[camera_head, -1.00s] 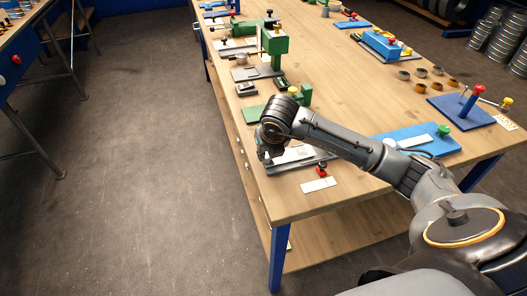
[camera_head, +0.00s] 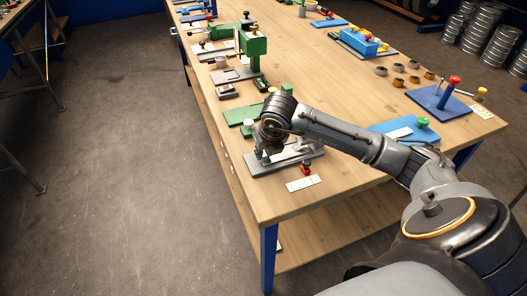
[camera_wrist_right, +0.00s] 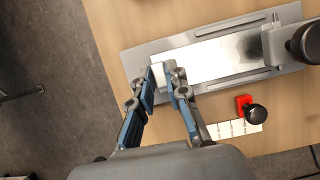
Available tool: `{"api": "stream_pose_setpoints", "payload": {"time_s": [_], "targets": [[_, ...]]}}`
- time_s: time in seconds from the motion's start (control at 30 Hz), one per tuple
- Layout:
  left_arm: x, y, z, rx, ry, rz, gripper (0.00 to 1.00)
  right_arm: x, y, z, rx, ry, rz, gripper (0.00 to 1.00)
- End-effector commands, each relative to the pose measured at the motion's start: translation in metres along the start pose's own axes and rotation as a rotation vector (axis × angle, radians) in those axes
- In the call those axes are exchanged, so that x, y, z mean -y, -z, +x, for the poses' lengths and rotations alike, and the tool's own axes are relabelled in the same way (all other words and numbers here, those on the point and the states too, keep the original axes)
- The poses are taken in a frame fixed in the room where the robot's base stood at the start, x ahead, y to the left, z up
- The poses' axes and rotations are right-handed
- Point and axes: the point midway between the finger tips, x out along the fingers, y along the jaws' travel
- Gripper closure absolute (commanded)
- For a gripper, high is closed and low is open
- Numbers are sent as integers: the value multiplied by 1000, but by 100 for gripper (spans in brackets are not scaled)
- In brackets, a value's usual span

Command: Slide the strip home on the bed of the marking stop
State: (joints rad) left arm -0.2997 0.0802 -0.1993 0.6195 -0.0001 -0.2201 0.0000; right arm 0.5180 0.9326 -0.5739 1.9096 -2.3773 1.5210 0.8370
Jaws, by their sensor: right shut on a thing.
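The marking stop (camera_head: 254,169) is a grey metal plate at the near corner of the bench. In the right wrist view its bed (camera_wrist_right: 146,50) has low rails and a stop block (camera_wrist_right: 274,45) with a dark knob at the right. The pale strip (camera_wrist_right: 210,60) lies along the bed, its right part running towards the stop block. Whether it touches the block is not clear. My right gripper (camera_wrist_right: 163,82) is shut on a small pale block at the strip's left end. In the head view my right gripper (camera_head: 263,156) is over the plate and its fingertips are mostly hidden.
A red clamp with a dark knob (camera_wrist_right: 256,113) and a white marked card (camera_head: 303,183) lie just in front of the plate. Green fixtures (camera_head: 243,114) stand behind it. The bench's left edge is close by.

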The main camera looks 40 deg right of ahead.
Motion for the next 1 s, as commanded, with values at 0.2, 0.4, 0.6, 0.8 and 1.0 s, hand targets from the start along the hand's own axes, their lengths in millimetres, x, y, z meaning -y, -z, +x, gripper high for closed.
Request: {"api": "stream_pose_setpoints", "payload": {"time_s": [0.2, 0.4, 0.6, 0.8, 1.0], "targets": [[0, 0, 2, 0, 0, 0, 53, 1, 0, 1, 1, 0, 0, 100], [0, 0, 5, -1, 0, 0, 53, 4, 1, 2, 1, 1, 0, 100], [0, 0, 8, -1, 0, 0, 53, 7, 1, 3, 1, 1, 0, 100], [0, 0, 9, -1, 0, 0, 53, 8, 1, 3, 0, 1, 0, 100], [0, 0, 8, -1, 0, 1, 53, 8, 1, 3, -1, 2, 0, 58]]}}
